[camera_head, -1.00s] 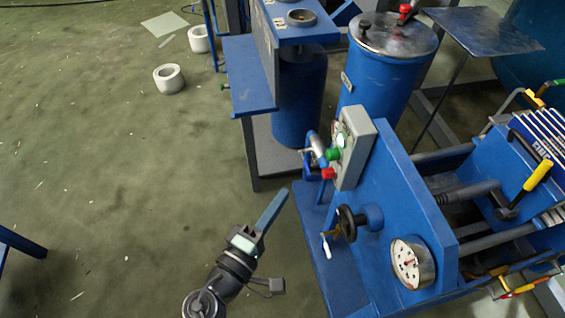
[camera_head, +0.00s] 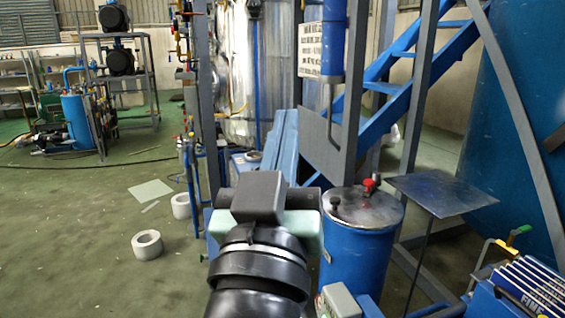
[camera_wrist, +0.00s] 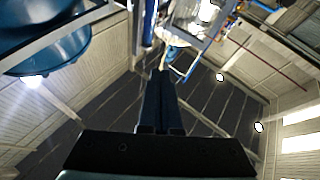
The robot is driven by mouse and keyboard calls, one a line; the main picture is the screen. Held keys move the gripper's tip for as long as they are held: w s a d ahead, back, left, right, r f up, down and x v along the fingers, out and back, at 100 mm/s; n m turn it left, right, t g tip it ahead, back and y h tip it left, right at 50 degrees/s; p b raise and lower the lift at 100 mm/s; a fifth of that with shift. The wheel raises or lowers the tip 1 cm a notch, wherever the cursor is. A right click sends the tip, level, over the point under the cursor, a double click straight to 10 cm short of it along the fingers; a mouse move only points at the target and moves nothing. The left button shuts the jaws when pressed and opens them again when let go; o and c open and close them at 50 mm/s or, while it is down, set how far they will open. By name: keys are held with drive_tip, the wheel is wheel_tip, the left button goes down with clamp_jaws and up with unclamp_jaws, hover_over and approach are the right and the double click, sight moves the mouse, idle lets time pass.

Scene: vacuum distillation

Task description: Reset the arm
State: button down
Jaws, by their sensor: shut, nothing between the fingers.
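My gripper (camera_wrist: 160,78) shows in the wrist view with its two dark fingers pressed together and nothing between them. The fingers point up the picture toward a background of ceiling, lamps and upper structures.
A blue cylindrical tank (camera_head: 357,250) with a metal lid stands just right of my arm. A flat metal plate (camera_head: 443,196) and blue stairs (camera_head: 398,95) lie beyond. White rings (camera_head: 147,245) lie on the open floor at left.

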drive_tip(key=s+r+t+y, duration=0.3)
drive_tip(key=s+r+t, duration=0.1)
drive_tip(key=s+r, duration=0.6)
wheel_tip(320, 180, up, 18)
drive_tip(key=p, duration=1.7)
drive_tip(key=shift+w+a, duration=0.15)
drive_tip(key=shift+w, duration=0.25)
drive_tip(key=c, duration=1.5)
unclamp_jaws()
drive_tip(key=shift+c, duration=0.2)
